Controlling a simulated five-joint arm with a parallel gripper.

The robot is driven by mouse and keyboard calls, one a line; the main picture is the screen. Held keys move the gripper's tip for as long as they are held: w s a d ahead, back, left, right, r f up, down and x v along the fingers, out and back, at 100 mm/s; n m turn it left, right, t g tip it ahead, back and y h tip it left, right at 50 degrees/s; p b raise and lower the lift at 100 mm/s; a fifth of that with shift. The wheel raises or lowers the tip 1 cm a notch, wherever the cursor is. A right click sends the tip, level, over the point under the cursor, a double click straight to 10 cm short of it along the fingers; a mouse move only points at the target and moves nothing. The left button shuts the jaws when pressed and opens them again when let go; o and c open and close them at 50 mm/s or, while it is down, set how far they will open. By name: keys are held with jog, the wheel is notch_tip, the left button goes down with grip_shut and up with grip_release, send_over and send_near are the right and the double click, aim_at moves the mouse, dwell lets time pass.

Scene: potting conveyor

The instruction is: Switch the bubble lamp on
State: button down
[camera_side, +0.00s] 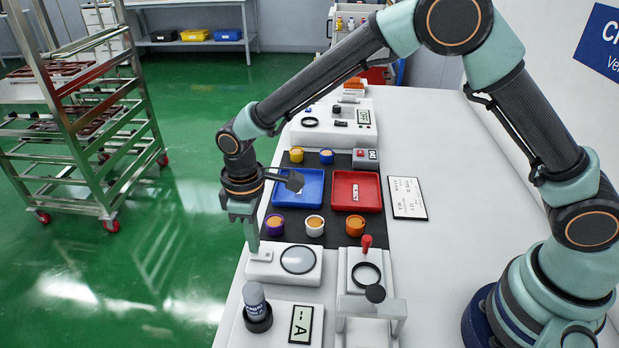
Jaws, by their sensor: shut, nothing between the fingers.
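The bubble lamp appears to be the low white box (284,279) with a round, dark-rimmed pale disc (298,259) on its top. The disc looks grey-white, and I cannot tell whether it is lit. A small pale switch-like part sits on the box's left end, partly hidden by my fingers. My gripper (253,248) points down, shut and empty, with its fingertips at that left end. I cannot tell whether the tips touch the switch or hover just above it.
A blue tray (313,203) and a red tray (374,204) lie on a dark mat behind, with several small coloured cups around them. A device with a red-knobbed lever (366,243) stands right of the box. A grey-capped bottle (255,297) and a display (301,324) stand in front.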

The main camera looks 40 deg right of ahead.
jog(key=shift+f, duration=0.6)
dwell(0.3)
jog(key=shift+r, duration=3.45)
jog(key=shift+r, duration=0.1)
jog(key=s+d+r+m+t, duration=0.2)
jog(key=s+d+r+m, duration=0.15)
jog(key=d+r, duration=0.8)
jog(key=s+d+r+m+t, duration=0.2)
jog(key=s+d+m, duration=0.3)
jog(key=s+d, duration=0.4)
jog(key=d+t, duration=0.1)
jog(key=d, duration=0.2)
jog(key=shift+d+r+t, duration=0.25)
jog(key=shift+r+t, duration=0.05)
